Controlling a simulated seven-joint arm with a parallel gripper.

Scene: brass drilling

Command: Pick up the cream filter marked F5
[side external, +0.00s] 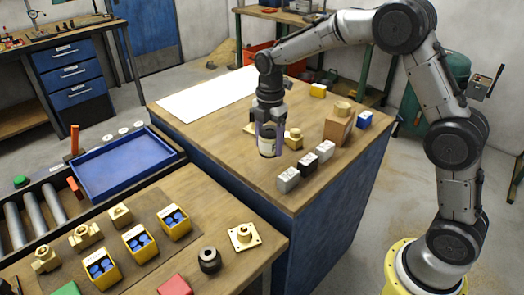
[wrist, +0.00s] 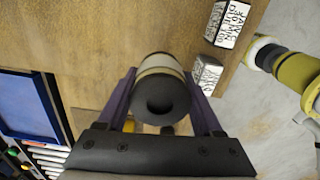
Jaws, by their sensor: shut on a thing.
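The cream filter (side external: 266,148) is a short cylinder with a cream body and dark markings that are too small to read. In the wrist view the filter (wrist: 161,66) shows a cream band and a dark round end with a hole facing the camera. My gripper (side external: 268,128) is shut on it, with one purple finger on each side, as the wrist view of my gripper (wrist: 162,84) also shows. The filter is over the wooden bench (side external: 225,148); I cannot tell whether its lower end touches the top.
Labelled grey-white blocks (side external: 307,164) stand in a row to the right. A brass fitting (side external: 294,139), a brown box (side external: 338,130) and a blue block (side external: 364,119) are behind. A white sheet (side external: 205,94) lies flat at back left. A blue tray (side external: 122,186) is further left.

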